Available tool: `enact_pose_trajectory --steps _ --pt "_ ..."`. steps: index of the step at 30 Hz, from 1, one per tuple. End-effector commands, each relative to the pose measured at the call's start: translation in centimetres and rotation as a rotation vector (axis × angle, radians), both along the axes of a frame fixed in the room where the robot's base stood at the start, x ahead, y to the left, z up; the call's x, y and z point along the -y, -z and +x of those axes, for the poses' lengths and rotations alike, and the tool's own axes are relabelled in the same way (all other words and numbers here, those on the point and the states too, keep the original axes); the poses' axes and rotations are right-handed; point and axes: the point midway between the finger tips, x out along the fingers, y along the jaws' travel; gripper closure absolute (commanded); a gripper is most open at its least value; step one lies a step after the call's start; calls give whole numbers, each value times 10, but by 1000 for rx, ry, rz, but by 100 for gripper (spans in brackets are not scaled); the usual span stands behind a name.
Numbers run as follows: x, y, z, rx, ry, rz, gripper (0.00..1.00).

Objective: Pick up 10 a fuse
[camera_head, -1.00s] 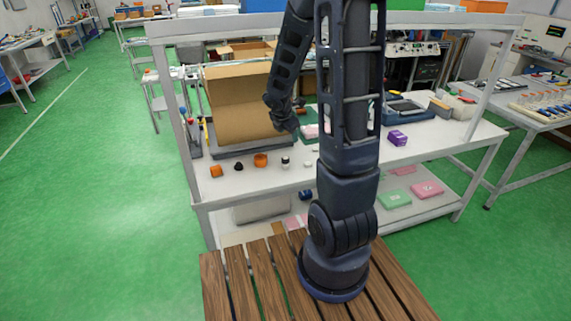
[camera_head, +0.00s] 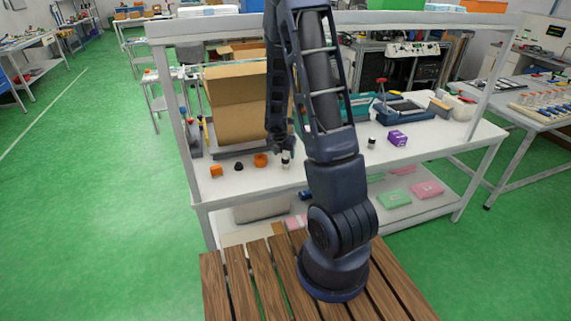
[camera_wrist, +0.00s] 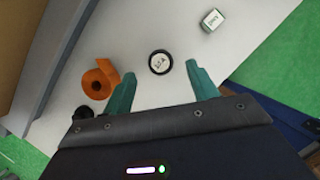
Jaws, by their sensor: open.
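A small round fuse (camera_wrist: 160,62) with a white labelled top and dark rim stands on the white bench. Its marking is too small to read for sure. In the head view the same fuse (camera_head: 286,163) shows as a small black and white piece just under my gripper (camera_head: 282,150). In the wrist view my gripper (camera_wrist: 160,70) is open, with its two teal fingers spread. The fuse lies between and slightly beyond the fingertips, with a gap on both sides. Nothing is held.
An orange curled part (camera_wrist: 100,80) and a black knob (camera_wrist: 82,112) are left of the fuse. A small white labelled block (camera_wrist: 213,19) lies to its upper right. An open cardboard box (camera_head: 235,105) stands behind.

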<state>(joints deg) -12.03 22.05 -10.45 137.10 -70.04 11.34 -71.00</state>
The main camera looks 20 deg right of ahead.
Motion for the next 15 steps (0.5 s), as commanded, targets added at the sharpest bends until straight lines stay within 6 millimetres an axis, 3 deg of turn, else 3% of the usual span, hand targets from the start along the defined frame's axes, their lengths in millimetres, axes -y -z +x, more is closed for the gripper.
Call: enact_pose_trajectory --steps 15 --pt "4 22 5 -2 -2 -1 42"
